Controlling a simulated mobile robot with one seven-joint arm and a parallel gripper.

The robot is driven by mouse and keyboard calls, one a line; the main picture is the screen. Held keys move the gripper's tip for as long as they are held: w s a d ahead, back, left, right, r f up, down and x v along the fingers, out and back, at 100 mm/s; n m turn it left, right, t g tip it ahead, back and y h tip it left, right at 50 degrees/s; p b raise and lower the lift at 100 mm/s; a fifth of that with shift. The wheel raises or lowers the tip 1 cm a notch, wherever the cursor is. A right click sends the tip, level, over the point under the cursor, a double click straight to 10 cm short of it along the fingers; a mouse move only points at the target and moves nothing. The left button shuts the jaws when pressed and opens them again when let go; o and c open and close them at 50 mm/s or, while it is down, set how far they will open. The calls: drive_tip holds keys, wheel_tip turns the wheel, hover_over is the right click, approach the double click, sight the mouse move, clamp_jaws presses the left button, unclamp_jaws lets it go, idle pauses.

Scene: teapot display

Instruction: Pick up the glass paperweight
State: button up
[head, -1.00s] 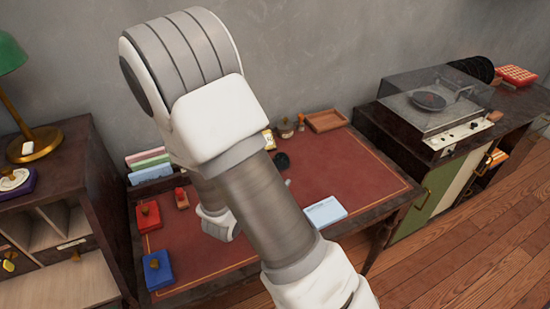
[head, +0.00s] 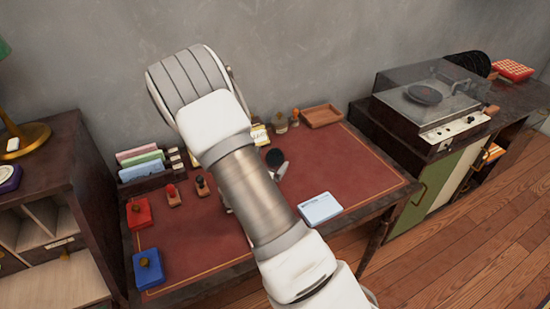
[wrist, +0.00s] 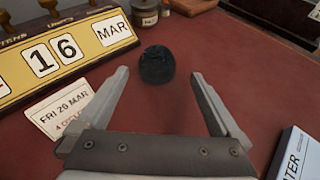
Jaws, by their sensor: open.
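The glass paperweight looks like a dark, rounded lump (wrist: 157,64) on the red desk top, near the upper middle of the wrist view. In the head view it is a small black shape (head: 274,157) just right of my arm. My gripper (wrist: 160,76) is open and empty. Its two fingers point toward the paperweight, one to each side of it in the picture, with the paperweight just beyond the tips. In the head view my arm hides most of the gripper; only a pale bit shows beside the paperweight.
A yellow date calendar (wrist: 62,52) stands close on the left, with a date card (wrist: 62,115) before it. A light-blue box (wrist: 297,155) lies close at right. A jar (wrist: 145,12) and wooden tray (head: 322,116) are behind. Red desk surface (head: 350,165) is clear to the right.

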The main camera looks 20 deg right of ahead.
sight(275, 156)
drive_tip(key=b+x, duration=0.1)
drive_tip(key=x, duration=0.4)
drive_tip(key=shift+w+f, duration=0.2)
drive_tip(key=shift+a, duration=0.1)
clamp_jaws()
drive_tip(key=shift+r, duration=0.1)
